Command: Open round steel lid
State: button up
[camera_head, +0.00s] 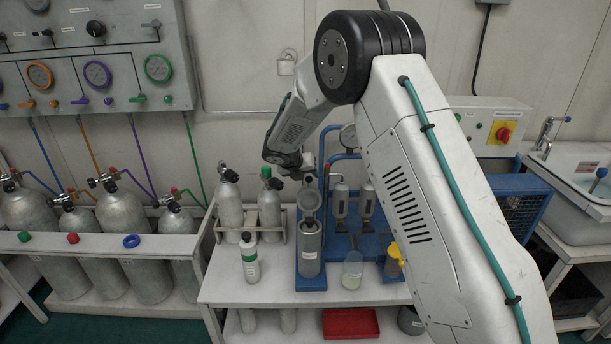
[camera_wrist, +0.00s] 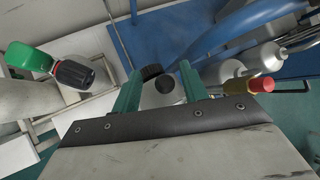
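The round steel lid (camera_head: 309,201) is at the top of a grey steel cylinder (camera_head: 310,252) standing on a blue base. In the head view the lid looks tilted up at the back of the cylinder's mouth, its round face towards the camera. My gripper (camera_head: 305,174) is just above and behind the lid. In the wrist view the two green fingers of my gripper (camera_wrist: 160,88) are apart. A pale part with a dark round spot shows between them; I cannot tell what it is. I see no clear grip on the lid.
A small tank with a green valve (camera_head: 270,203) stands in a rack left of the cylinder. Blue pipework and a gauge (camera_head: 349,138) rise behind.

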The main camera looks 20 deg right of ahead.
jog(key=shift+s, duration=0.1)
jog(key=v, duration=0.7)
jog(key=shift+a+r, duration=0.2)
jog(key=shift+r, duration=0.1)
jog(key=shift+s, duration=0.1)
jog(key=s+r+m+g+y, duration=0.1)
jog(key=s+r+m, duration=0.3)
jog(key=s+m, duration=0.6)
jog(key=s+d+r+m+g+y, duration=0.1)
jog(key=s+r+m+y, duration=0.2)
jog(key=s+m, duration=0.7)
jog(key=s+d+r+m+g+y, duration=0.1)
jog(key=s+r+m, duration=0.6)
jog(key=s, duration=2.3)
jog(key=m+y, duration=0.1)
jog(key=m, duration=0.3)
jog(key=shift+s+r+g+y, duration=0.2)
jog(key=shift+s+g+y, duration=0.1)
jog(key=shift+s, duration=0.05)
